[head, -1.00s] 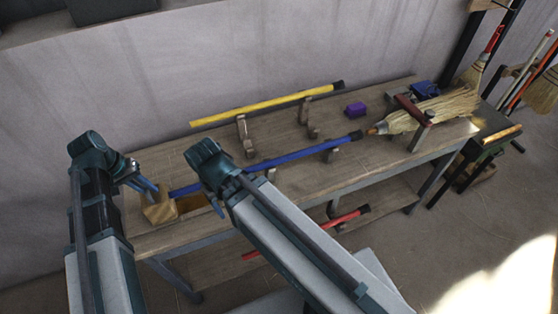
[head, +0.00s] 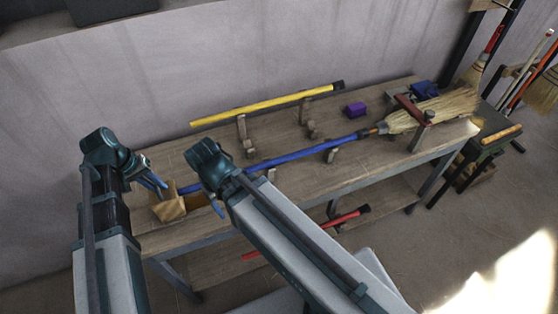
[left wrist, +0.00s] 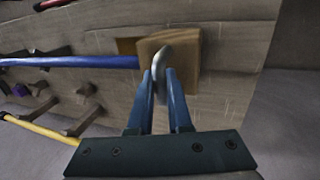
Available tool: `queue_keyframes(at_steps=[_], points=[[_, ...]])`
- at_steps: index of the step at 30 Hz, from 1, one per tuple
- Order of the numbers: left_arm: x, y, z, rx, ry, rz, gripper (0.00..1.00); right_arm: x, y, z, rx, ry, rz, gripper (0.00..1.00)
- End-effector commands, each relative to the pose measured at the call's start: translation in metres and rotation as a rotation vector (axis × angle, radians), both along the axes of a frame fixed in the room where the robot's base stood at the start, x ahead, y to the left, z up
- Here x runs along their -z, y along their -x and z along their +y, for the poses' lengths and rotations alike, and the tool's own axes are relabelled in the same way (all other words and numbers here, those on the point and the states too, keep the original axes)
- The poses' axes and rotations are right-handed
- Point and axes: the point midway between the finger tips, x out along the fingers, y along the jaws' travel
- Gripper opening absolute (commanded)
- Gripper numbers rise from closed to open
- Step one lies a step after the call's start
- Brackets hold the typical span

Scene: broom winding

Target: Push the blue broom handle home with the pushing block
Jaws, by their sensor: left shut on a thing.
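The blue broom handle (head: 290,157) lies along the bench on wooden supports. Its dark right end meets the tip of the straw broom head (head: 430,110), which sits in a clamp. The wooden pushing block (head: 168,206) is at the handle's left end. My left gripper (head: 158,184) is shut on the block's grey grip. In the left wrist view, the fingers (left wrist: 161,85) pinch this grip on the block (left wrist: 186,50), and the blue handle (left wrist: 70,62) reaches the block's left side. My right gripper (head: 217,208) is over the bench front, its fingers mostly hidden by its own arm.
A yellow handle (head: 265,104) rests on supports behind the blue one. A purple block (head: 355,109) and a blue object (head: 424,90) lie on the bench. A red handle (head: 310,232) lies on the lower shelf. A side stand (head: 490,142) is at the right.

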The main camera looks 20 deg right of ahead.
Motion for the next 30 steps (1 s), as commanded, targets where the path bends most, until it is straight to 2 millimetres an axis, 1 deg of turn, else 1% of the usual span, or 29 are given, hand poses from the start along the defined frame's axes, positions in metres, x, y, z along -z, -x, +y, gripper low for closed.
queue_keyframes(at_steps=[1, 30], points=[[-0.001, -0.004, -0.003, -0.001, 0.004, -0.008, 0.00, 0.000, 0.000, 0.000, 0.000, 0.000, 0.000, 0.67], [-0.001, -0.003, -0.030, -0.001, 0.004, -0.007, 0.00, 0.000, 0.000, 0.000, 0.000, 0.000, 0.000, 0.67]])
